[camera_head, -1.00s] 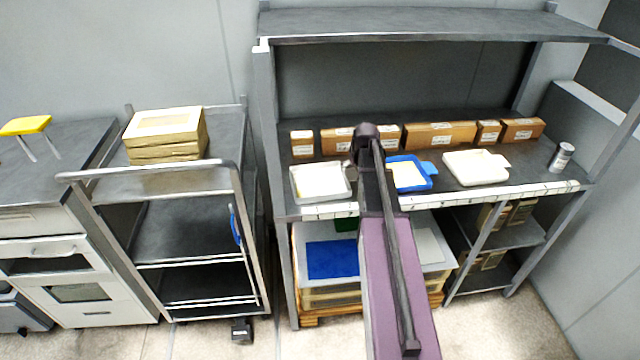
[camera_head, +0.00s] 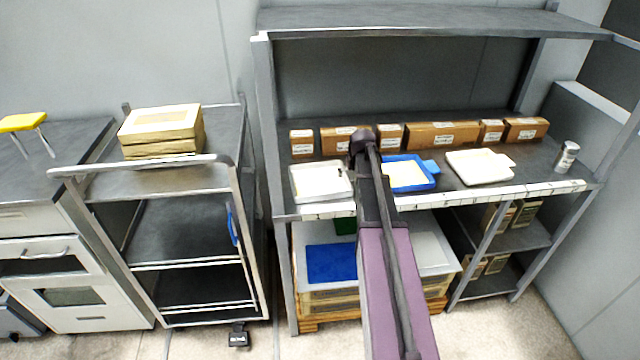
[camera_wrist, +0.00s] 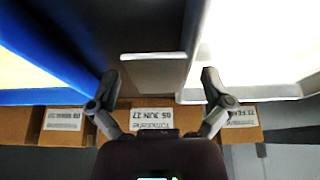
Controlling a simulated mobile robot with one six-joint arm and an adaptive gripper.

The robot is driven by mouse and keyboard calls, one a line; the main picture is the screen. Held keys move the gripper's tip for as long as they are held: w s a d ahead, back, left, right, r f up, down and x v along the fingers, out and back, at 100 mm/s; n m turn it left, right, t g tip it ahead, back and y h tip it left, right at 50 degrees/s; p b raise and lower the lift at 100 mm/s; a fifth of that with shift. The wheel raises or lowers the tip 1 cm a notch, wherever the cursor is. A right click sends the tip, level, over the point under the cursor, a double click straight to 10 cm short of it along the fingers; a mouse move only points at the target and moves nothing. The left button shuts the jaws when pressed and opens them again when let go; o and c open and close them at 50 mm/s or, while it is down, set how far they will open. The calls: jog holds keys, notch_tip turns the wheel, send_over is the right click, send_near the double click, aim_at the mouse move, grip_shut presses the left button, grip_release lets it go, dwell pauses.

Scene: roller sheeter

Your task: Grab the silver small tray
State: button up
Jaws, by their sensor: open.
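The silver small tray (camera_head: 321,196) sits on the shelf's work surface at the left of the tray row, with a pale inside. In the wrist view its rim (camera_wrist: 272,92) fills the upper right. A flat grey tab (camera_wrist: 153,68), seemingly its handle, reaches left from it. My gripper (camera_wrist: 159,80) is open, with one finger on each side of the tab in the picture. I see no clear contact, and depth is hard to judge. In the head view my arm (camera_head: 384,250) hides the fingers and the tray's right side.
A blue tray (camera_head: 432,168) is right of my arm; it also shows in the wrist view (camera_wrist: 60,97). A cream tray (camera_head: 480,167) and a can (camera_head: 566,157) stand farther right. Cardboard boxes (camera_head: 442,135) line the back. An upper shelf (camera_head: 420,22) hangs above.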

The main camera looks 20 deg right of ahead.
dwell(0.3)
jog(key=c, duration=1.3)
jog(key=shift+c, duration=0.2)
jog(key=shift+r, duration=0.2)
notch_tip(320, 180, up, 3)
jog(key=p, duration=0.3)
jog(key=shift+r+p, duration=0.1)
jog(key=shift+p, duration=0.2)
jog(key=s, duration=0.5)
jog(key=s+d+r+p, duration=0.1)
jog(key=s, duration=0.4)
jog(key=s+d, duration=0.1)
jog(key=s, duration=0.5)
jog(key=shift+r, duration=0.2)
